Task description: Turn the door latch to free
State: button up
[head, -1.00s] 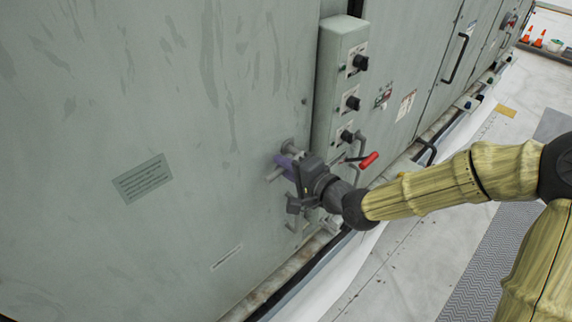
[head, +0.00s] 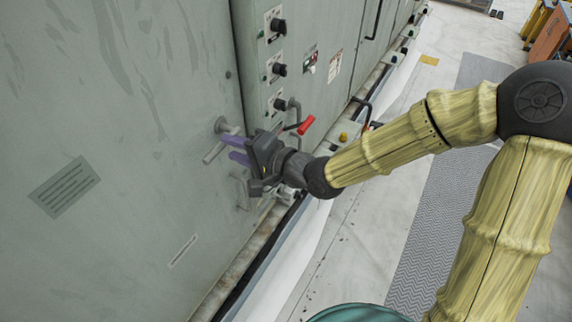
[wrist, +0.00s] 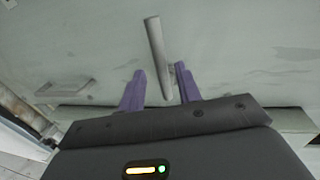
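The latch (head: 213,153) is a grey bar handle on the pale green door (head: 130,110), near the door's right edge. It slants in the head view and stands nearly upright in the wrist view (wrist: 156,50). My gripper (head: 235,149) is at the latch with its two purple fingers apart. In the wrist view my gripper (wrist: 160,75) has one finger on each side of the bar's lower part. The right finger is close to the latch's mount. I cannot tell whether either finger touches the latch.
A control panel with black knobs (head: 280,70) stands right of the door. A red-ended lever (head: 306,125) juts out just above my wrist. A grey bracket (head: 240,190) is below the latch.

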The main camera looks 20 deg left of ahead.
jog(key=b+v, duration=0.3)
jog(key=v, duration=1)
jog(key=shift+d, duration=0.15)
dwell(0.4)
dwell(0.4)
jog(key=shift+s+f, duration=0.1)
